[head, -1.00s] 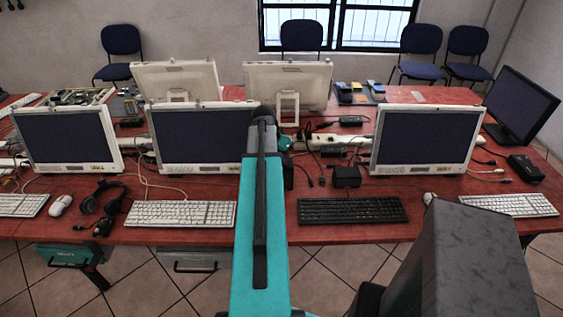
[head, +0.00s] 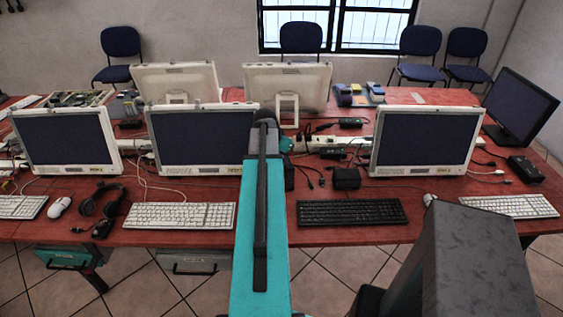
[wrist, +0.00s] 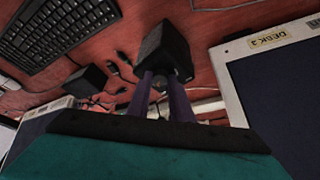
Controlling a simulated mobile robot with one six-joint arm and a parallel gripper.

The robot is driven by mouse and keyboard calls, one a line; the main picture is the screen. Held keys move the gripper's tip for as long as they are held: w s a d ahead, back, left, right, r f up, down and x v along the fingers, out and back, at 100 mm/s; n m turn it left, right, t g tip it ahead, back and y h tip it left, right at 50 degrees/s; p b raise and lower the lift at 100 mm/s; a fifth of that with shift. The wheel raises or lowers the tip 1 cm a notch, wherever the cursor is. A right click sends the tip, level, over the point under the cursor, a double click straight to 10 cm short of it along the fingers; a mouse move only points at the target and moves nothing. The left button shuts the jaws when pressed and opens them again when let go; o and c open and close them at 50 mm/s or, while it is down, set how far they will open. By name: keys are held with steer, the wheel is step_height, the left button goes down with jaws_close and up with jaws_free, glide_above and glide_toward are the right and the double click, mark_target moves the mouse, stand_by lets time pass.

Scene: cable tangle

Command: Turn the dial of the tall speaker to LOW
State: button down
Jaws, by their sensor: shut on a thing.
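The tall speaker (wrist: 168,48) is a dark, upright-looking box in the wrist view, just beyond my fingertips. My gripper (wrist: 160,82) reaches its near face with two dark fingers. They are shut on a small part there, the dial, which is mostly hidden between them. The dial's marks and pointer cannot be read. In the head view my teal arm covers the gripper and most of the speaker's place.
A black box (head: 345,178), loose cables and a black keyboard (head: 352,212) lie on the red table (head: 420,235). A white power strip (head: 325,142) runs behind.

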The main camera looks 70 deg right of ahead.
stand_by(0.4)
steer(key=c, duration=1.6)
jaws_free()
steer(key=shift+o, duration=0.2)
steer(key=shift+r, duration=0.1)
steer(key=shift+b+v, duration=0.35)
steer(key=shift+v, duration=0.6)
steer(key=s+b+v, duration=0.1)
steer(key=b+v, duration=0.1)
steer(key=v, duration=0.9)
steer(key=shift+w+a+r, duration=0.3)
steer(key=shift+w+r, duration=0.05)
steer(key=shift+w, duration=0.15)
steer(key=shift+c, duration=0.3)
